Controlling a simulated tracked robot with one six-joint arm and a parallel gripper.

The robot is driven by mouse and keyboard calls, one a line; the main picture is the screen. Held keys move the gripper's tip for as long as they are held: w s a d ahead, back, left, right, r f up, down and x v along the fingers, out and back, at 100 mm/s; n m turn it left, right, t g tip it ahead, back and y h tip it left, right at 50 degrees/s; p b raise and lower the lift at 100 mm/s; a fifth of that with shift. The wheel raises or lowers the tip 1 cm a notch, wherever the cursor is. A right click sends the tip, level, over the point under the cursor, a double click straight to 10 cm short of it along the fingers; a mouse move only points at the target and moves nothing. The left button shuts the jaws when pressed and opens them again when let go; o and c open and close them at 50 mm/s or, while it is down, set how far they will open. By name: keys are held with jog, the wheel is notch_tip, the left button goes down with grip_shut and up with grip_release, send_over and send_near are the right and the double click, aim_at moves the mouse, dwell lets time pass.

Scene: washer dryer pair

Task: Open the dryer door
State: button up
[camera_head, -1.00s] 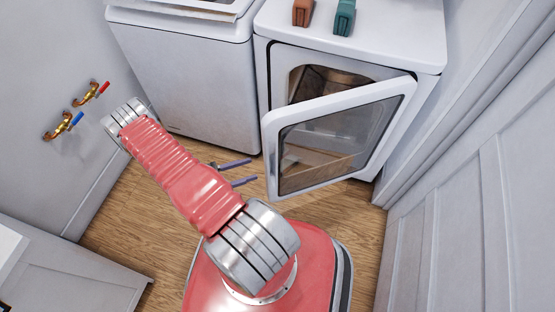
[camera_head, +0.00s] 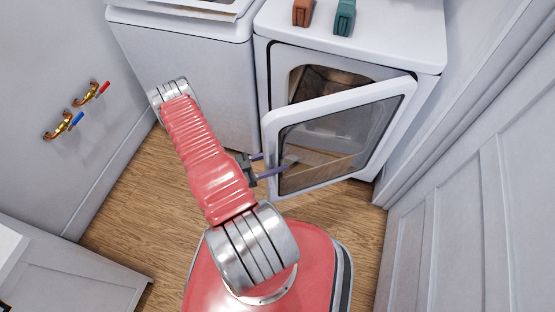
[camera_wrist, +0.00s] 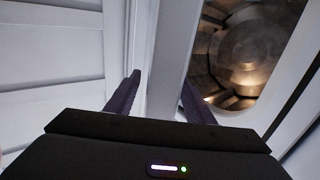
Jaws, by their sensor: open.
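The white dryer (camera_head: 400,57) stands at the right of the head view. Its door (camera_head: 390,113), with a dark window, stands partly open, hinged on the right with its free edge at the left. My gripper (camera_head: 271,164) is open at that free edge. In the wrist view, the two dark fingers of my gripper (camera_wrist: 160,82) appear on either side of the white door edge (camera_wrist: 168,55); I cannot tell whether they touch it. The dryer drum (camera_wrist: 248,50) shows to the right of the edge.
A white washer (camera_head: 195,65) stands left of the dryer. A brown item (camera_head: 302,12) and a green item (camera_head: 344,17) stand on the dryer top. Brass taps (camera_head: 62,126) stick out of the left wall. A panelled white wall (camera_head: 490,190) closes the right side.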

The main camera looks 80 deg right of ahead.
jog(key=shift+s+d, duration=0.1)
jog(key=shift+s, duration=0.05)
jog(key=shift+c, duration=0.5)
grip_shut()
